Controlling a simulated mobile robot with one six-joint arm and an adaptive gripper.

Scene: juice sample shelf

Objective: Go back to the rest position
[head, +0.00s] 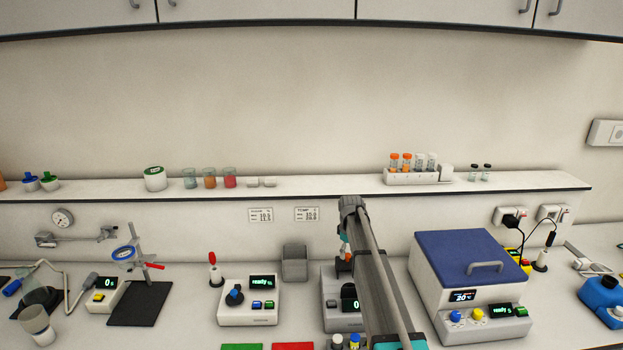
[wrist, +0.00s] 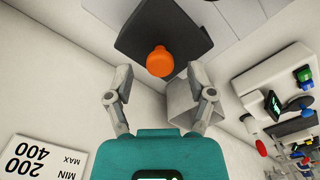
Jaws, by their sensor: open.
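My gripper (wrist: 160,76) shows in the wrist view with its two grey fingers spread wide and nothing clamped between them. An orange cap (wrist: 158,61) lies in line with the gap between the fingertips, over a dark plate (wrist: 135,35). I cannot tell how far the cap is from the fingers, and what is under it is hidden. In the head view my arm reaches up and forward over a device with a display (head: 349,298), and hides part of it. The gripper itself is mostly hidden there.
A grey bin (head: 294,262) stands left of my arm and also shows beside the right finger (wrist: 183,98). A stirrer (head: 250,308) stands further left and a blue-lidded box (head: 468,258) stands close on the right. The shelf (head: 330,188) holds a rack of vials (head: 411,178) and beakers.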

